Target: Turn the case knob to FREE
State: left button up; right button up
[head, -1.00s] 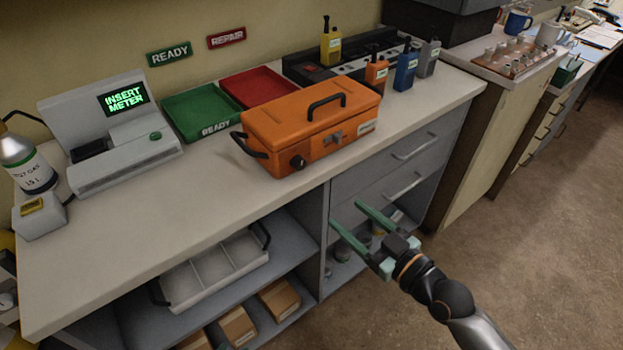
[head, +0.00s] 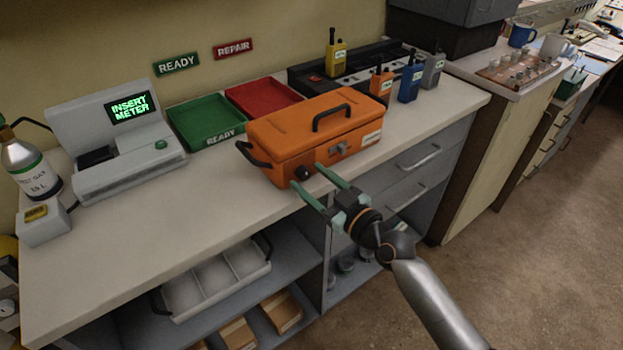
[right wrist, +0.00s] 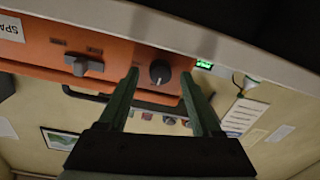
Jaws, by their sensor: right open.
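The orange case (head: 312,132) sits shut on the counter, its black handle raised on the lid. Its round black knob (head: 302,172) is low on the front face, left of a grey latch (head: 338,148). My right gripper (head: 306,176) is open and points at the knob, its two green fingers reaching toward the case front. In the right wrist view the knob (right wrist: 160,72) shows between the fingertips, with the fingers on either side and apart from it. The lettering around the knob is too small to read. My left gripper is not in view.
A grey meter station (head: 118,140) with a lit "INSERT METER" screen stands left. Green (head: 206,122) and red (head: 262,97) trays lie behind the case. Several radios stand at the back right.

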jog(key=shift+w+a, duration=0.15)
jog(key=shift+a, duration=0.05)
grip_shut()
dwell(0.5)
